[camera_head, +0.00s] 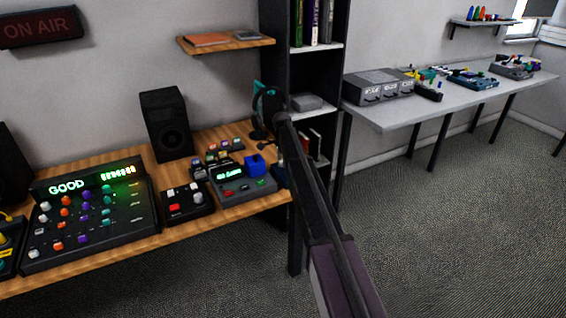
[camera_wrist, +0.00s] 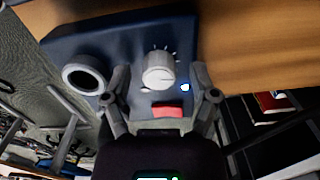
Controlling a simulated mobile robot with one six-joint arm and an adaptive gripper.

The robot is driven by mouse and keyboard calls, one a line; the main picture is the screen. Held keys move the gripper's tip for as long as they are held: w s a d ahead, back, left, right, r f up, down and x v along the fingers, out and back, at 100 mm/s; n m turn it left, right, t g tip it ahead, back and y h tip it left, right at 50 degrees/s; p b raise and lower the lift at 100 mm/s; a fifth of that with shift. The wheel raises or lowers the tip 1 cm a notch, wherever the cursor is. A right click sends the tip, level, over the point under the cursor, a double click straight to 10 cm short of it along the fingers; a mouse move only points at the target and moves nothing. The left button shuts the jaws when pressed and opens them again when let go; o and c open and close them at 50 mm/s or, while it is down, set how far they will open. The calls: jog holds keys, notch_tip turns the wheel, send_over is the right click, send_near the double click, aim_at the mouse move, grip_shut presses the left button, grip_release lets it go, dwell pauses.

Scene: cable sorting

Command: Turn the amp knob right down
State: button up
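The amp (camera_wrist: 120,38) is a dark blue box on the wooden desk in the wrist view. Its pale grey round knob (camera_wrist: 158,72) has white tick marks around it. A ring-shaped grey socket (camera_wrist: 84,76), a red button (camera_wrist: 167,109) and a lit blue light (camera_wrist: 185,87) are also on its face. My gripper (camera_wrist: 160,76) is open, with one finger on each side of the knob. A gap shows between each finger and the knob, and I cannot tell the height of the fingertips. In the head view my arm hides the amp, or I cannot make it out.
The wooden desk (camera_head: 100,262) carries a lit mixer (camera_head: 110,222), a small control box (camera_head: 186,203), a recorder-like box (camera_head: 240,190) and a speaker (camera_head: 166,124). A dark shelf unit (camera_head: 340,60) stands close behind my arm. A grey table (camera_head: 400,112) with devices is at right.

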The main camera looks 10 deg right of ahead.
grip_shut()
jog(key=shift+n, duration=0.3)
jog(key=n, duration=0.8)
jog(key=shift+n, duration=0.3)
jog(key=n, duration=0.4)
jog(key=shift+n, duration=0.3)
jog(key=n, duration=0.5)
jog(key=shift+w, duration=0.1)
